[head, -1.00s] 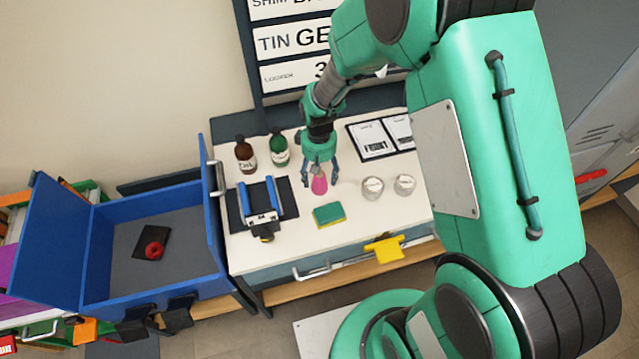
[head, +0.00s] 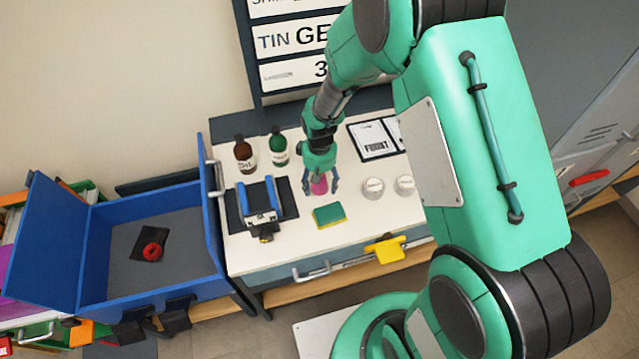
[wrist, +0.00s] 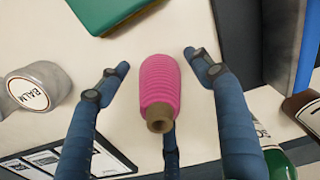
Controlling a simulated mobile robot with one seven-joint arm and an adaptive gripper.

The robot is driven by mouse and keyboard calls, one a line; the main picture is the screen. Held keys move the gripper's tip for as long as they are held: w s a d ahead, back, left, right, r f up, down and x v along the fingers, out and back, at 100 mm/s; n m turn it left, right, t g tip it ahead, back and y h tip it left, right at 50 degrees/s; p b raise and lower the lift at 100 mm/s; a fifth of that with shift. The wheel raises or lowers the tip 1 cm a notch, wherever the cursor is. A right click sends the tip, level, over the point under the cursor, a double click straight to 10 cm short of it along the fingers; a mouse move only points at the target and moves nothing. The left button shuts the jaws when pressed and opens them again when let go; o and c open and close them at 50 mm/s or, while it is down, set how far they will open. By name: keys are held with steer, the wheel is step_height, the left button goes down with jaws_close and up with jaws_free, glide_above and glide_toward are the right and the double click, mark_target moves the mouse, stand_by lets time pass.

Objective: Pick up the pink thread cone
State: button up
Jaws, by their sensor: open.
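The pink thread cone (wrist: 160,85) stands on the white worktop, its brown tip pointing up toward the wrist camera. In the head view the cone (head: 319,186) is partly hidden by my gripper. My gripper (head: 320,187) is over the cone with its fingers spread around it. In the wrist view my gripper (wrist: 160,72) is open, with one blue finger on each side of the cone and a third beyond its tip. Gaps show between the side fingers and the cone, and nothing is held.
A green and yellow sponge (head: 329,215) lies just in front of the cone. White tins (head: 373,188) stand to the right, brown (head: 245,155) and green (head: 278,148) bottles at the back left. A blue vise-like fixture (head: 260,203) is left; a framed card (head: 373,142) lies behind right.

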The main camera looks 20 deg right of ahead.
steer(key=c, duration=1.3)
steer(key=shift+r+p, duration=1.1)
steer(key=shift+r, duration=3.95)
